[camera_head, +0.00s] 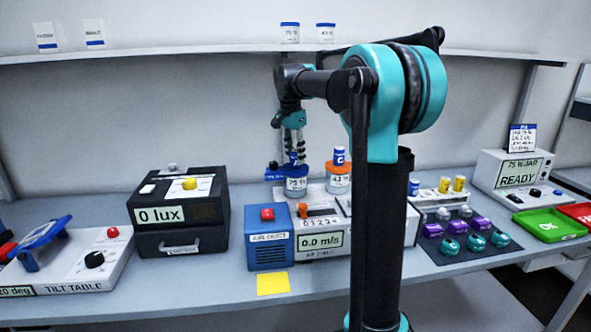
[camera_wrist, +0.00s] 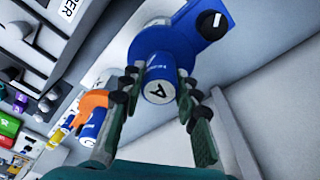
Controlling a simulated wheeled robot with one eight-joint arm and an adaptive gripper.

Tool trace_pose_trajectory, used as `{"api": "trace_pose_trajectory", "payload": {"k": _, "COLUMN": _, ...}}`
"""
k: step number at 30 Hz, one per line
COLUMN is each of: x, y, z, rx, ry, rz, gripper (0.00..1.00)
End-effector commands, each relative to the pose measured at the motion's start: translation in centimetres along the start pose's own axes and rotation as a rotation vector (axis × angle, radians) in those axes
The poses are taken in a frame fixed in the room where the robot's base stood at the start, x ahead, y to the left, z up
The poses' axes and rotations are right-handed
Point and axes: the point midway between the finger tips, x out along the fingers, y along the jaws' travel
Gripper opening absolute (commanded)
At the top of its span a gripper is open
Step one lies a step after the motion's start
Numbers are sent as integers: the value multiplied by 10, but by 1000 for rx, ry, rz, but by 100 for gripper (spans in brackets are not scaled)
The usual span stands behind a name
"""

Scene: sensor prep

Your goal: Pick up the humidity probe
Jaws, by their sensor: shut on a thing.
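My gripper (camera_head: 294,150) is shut on a small blue-and-white probe marked A (camera_wrist: 158,90), seen end-on between the fingers in the wrist view. In the head view the probe's blue part (camera_head: 293,158) shows between the fingertips, right above the blue-lidded jar labelled 75 % (camera_head: 297,184). I cannot tell whether its lower end is still in the lid. A similar blue-and-white probe (camera_head: 339,156) stands upright in the orange-lidded jar (camera_head: 338,178) just to the right. That orange lid also shows in the wrist view (camera_wrist: 95,101).
A blue box with a red button (camera_head: 268,241) and a 0.0 m/s device (camera_head: 320,245) stand in front. The black 0 lux box (camera_head: 180,213) is left. A READY unit (camera_head: 515,174) and a green tray (camera_head: 549,226) are right. A wall shelf (camera_head: 200,50) runs behind.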

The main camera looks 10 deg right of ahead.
Motion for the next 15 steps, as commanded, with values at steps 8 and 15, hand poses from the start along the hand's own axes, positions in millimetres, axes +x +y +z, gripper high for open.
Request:
{"api": "trace_pose_trajectory", "payload": {"k": 8, "x": -3, "y": 0, "z": 0, "rx": 0, "ry": 0, "rz": 0, "gripper": 0}}
{"api": "trace_pose_trajectory", "payload": {"k": 15, "x": -27, "y": 0, "z": -3, "rx": 0, "ry": 0, "rz": 0, "gripper": 0}}
